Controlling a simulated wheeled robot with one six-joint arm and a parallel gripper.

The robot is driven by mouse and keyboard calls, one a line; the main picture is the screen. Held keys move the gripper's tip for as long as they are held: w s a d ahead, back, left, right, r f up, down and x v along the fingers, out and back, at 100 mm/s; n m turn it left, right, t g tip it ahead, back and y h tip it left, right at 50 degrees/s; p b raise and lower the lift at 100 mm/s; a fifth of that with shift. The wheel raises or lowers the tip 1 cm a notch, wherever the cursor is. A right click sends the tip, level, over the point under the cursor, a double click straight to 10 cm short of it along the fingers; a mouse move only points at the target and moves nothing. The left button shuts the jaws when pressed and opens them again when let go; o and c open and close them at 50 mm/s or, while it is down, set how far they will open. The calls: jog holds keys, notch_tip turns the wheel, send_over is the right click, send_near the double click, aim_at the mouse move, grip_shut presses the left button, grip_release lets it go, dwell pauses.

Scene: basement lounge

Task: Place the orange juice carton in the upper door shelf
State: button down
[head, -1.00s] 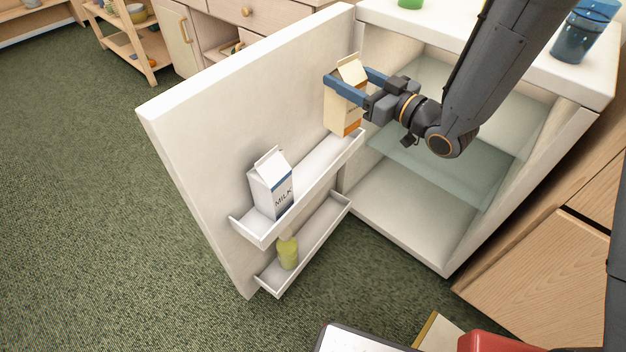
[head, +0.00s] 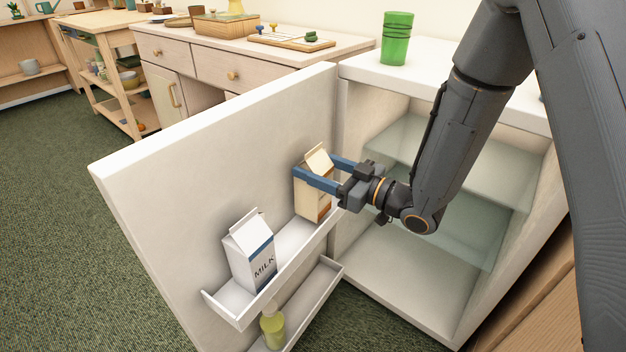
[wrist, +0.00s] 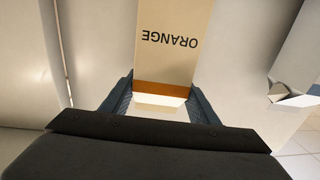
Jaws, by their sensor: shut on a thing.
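The orange juice carton (head: 311,203) is cream with an orange band and a gabled top. My gripper (head: 315,166) is shut on it, with its blue fingers on either side. The carton is upright at the hinge end of the upper door shelf (head: 283,268); I cannot tell whether its base touches the shelf. In the wrist view the carton (wrist: 175,40) shows the word ORANGE upside down between the fingers (wrist: 160,95).
A milk carton (head: 250,255) stands on the same shelf, nearer the door's free edge, with a gap between the cartons. A yellow-green bottle (head: 272,328) is on the lower door shelf (head: 318,290). The fridge door (head: 190,190) is open. A green cup (head: 397,40) stands on the fridge top.

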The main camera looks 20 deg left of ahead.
aim_at(312, 204)
jog(key=shift+f, duration=1.35)
jog(key=shift+f+b, duration=0.1)
jog(key=shift+b, duration=0.2)
jog(key=c, duration=0.7)
grip_release()
